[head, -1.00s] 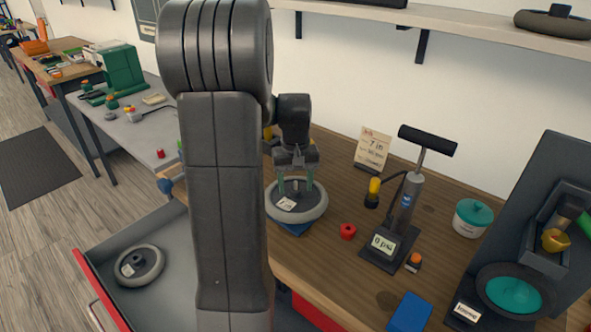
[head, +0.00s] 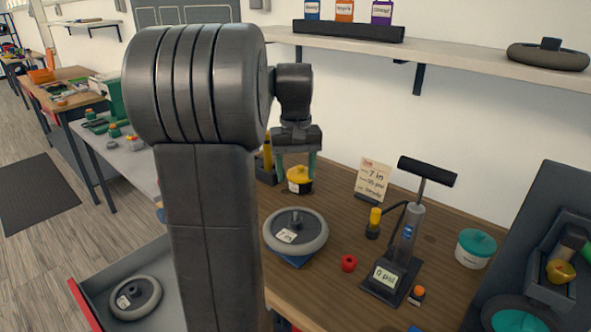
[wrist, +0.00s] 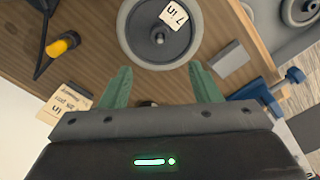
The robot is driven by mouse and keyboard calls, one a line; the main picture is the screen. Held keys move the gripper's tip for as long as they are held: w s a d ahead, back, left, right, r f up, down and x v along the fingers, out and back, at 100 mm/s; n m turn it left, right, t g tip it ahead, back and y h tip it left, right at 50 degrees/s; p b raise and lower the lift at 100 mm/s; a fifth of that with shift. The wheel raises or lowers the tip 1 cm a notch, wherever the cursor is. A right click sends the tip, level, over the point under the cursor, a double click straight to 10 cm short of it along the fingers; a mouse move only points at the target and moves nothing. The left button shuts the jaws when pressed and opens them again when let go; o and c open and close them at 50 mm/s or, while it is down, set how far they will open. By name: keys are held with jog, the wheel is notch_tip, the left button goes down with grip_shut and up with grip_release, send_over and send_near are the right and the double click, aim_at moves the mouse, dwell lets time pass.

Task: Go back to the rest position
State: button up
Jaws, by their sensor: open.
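My gripper (head: 296,165) is raised above the wooden workbench in the head view, its green fingers apart with nothing between them. In the wrist view my gripper (wrist: 160,88) is also open and empty. Below and clear of it lies a grey wheel (head: 296,243) with a white "7 in" tag, resting on a blue support on the bench; the wheel also shows in the wrist view (wrist: 138,38). A yellow-lidded container (head: 299,178) stands behind the fingers in the head view.
A pump (head: 408,235) with a "0 psi" display stands right of the wheel, near a note card (head: 374,178) and red cap (head: 348,263). A shelf (head: 460,58) runs along the wall above. An open drawer (head: 98,285) at lower left holds another wheel (head: 135,298).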

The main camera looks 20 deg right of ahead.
aim_at(296, 213)
jog(key=shift+f, duration=0.1)
notch_tip(296, 213, down, 14)
jog(key=shift+r, duration=0.1)
jog(key=shift+r+p, duration=0.3)
jog(key=shift+r, duration=0.05)
jog(key=shift+b, duration=0.3)
dwell(0.4)
notch_tip(296, 213, up, 14)
notch_tip(296, 213, down, 15)
jog(key=shift+r, duration=0.2)
notch_tip(296, 213, up, 6)
jog(key=p, duration=0.4)
